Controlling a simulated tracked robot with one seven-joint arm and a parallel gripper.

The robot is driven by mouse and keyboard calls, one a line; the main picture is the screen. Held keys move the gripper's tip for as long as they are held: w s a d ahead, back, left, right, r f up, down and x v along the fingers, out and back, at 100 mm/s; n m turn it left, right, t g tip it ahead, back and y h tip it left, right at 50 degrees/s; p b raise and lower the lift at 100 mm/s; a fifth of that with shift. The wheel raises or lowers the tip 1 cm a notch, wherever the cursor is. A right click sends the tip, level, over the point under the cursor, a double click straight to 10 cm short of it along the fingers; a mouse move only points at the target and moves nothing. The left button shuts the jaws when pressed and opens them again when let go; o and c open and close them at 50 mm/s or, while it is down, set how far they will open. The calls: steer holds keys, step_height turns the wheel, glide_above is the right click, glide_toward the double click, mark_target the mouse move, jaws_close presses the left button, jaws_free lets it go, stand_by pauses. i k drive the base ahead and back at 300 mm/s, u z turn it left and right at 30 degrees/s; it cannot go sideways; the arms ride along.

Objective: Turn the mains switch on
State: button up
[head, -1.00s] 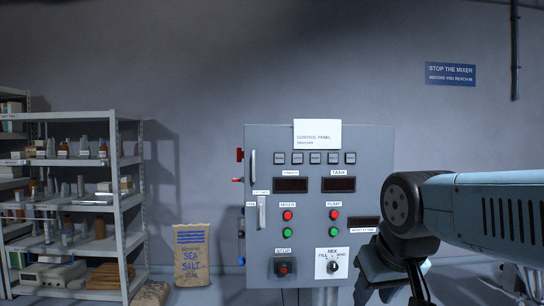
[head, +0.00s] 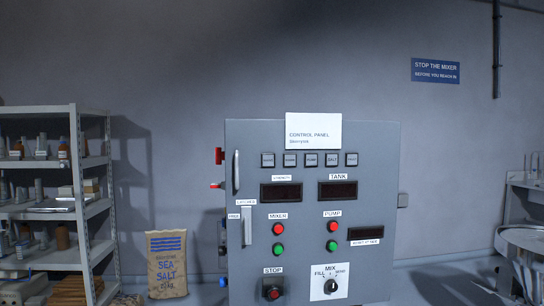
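The grey control panel cabinet (head: 313,240) stands in the middle of the head view, front facing me. No label reading mains can be made out. A red part (head: 219,156) sticks out from its left side near the top, with a smaller red-tipped part (head: 216,185) below it. I cannot tell which is the mains switch, or its position. The front carries a vertical grey handle (head: 236,172), a grey lever (head: 247,226) by small labels, red and green mixer and pump buttons, a red stop button (head: 272,292) and a mix knob (head: 330,286). Both large displays are dark. My gripper is out of view.
A shelf rack (head: 92,215) with bottles and boxes stands at left. A sea salt sack (head: 167,266) stands on the floor between rack and cabinet. A metal machine (head: 525,240) is at the right edge. A blue warning sign (head: 435,71) hangs on the wall.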

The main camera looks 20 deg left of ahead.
mark_target(220, 156)
steer(key=u, duration=0.35)
steer(key=i, duration=0.1)
steer(key=z, duration=0.95)
steer(key=k, duration=1.45)
steer(key=u, duration=1.55)
steer(key=i, duration=0.95)
